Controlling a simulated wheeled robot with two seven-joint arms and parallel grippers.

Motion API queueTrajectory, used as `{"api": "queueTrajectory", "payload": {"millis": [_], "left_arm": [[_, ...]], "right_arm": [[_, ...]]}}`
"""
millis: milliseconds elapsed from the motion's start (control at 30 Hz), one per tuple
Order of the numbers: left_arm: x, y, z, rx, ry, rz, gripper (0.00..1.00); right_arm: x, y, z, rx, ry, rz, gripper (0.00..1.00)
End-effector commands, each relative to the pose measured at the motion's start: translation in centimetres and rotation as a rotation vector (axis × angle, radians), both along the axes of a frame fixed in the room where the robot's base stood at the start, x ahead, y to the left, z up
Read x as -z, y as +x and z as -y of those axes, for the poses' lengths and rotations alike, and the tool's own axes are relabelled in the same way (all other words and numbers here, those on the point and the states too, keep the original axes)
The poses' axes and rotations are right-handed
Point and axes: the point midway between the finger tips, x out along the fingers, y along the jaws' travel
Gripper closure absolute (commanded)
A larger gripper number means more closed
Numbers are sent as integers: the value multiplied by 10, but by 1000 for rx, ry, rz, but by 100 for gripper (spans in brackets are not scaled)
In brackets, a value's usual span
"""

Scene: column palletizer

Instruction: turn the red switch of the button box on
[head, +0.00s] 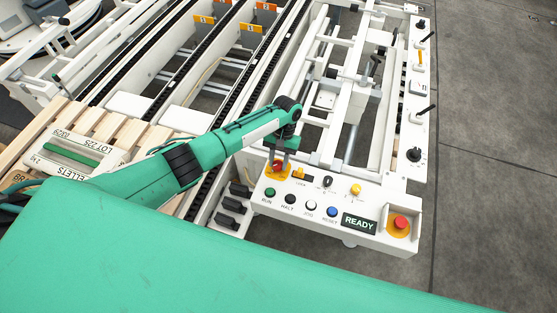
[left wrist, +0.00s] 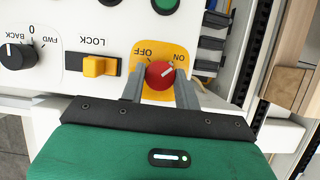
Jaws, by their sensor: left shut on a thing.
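The button box (head: 285,222) is a white panel at the end of the machine in the head view. Its red switch (head: 277,165) sits at the panel's left on a yellow plate. In the left wrist view the red switch (left wrist: 160,76) is a round knob between OFF and ON labels, and its white mark points toward ON. My left gripper (head: 279,162) reaches down onto it. In the left wrist view the fingers of my left gripper (left wrist: 160,82) are shut on the knob, one on each side. My right gripper is not in view.
Near the switch are a yellow LOCK slider (left wrist: 98,67) and a black BACK/FWD knob (left wrist: 15,56). A row of push buttons, a READY display (head: 359,223) and a red emergency stop (head: 400,223) lie on the panel. Conveyor rails and a slatted pallet lie to the left.

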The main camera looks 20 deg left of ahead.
Motion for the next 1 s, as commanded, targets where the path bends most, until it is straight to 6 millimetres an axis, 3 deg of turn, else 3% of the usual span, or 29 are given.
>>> {"api": "queueTrajectory", "payload": {"millis": [67,100,200,633,1000], "left_arm": [[-1,1,0,1,0,1,91],[-1,1,0,1,0,1,66],[-1,1,0,1,0,1,47],[-9,5,0,0,0,2,46],[-82,36,2,1,-2,5,46]], "right_arm": [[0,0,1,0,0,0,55],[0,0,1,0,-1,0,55],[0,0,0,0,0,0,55],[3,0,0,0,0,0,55],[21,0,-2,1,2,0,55]]}}
